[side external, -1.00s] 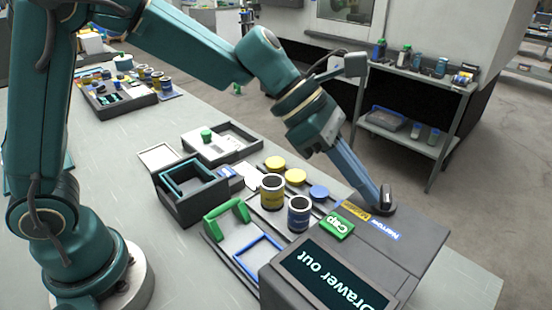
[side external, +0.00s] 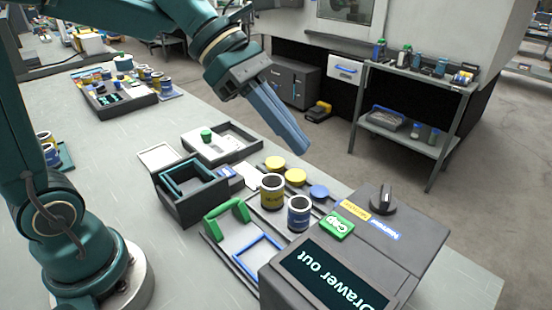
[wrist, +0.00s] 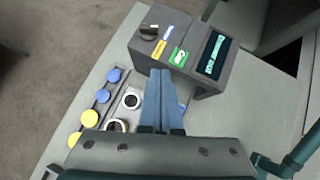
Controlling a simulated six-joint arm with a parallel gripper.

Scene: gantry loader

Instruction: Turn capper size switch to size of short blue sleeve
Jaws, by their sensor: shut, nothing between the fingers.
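The capper (side external: 350,245) is a grey box at the right front, with a lit screen (side external: 325,278) reading "Drawer out". Its black size switch (side external: 382,199) is on top beside a yellow label (side external: 353,209) and a blue label (side external: 384,230) reading "Narrow". I cannot tell surely which label the switch points to. It also shows in the wrist view (wrist: 149,32). The short blue sleeve (side external: 299,214) stands upright beside the taller yellow sleeve (side external: 272,191). My gripper (side external: 300,147) is shut and empty, up and left of the switch, touching nothing.
A green cap button (side external: 338,228) sits on the capper. Yellow and blue caps (side external: 318,192) lie behind the sleeves. A dark open box (side external: 190,198), a green handle (side external: 228,212) and a grey tray (side external: 245,140) stand to the left. The table's right corner is clear.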

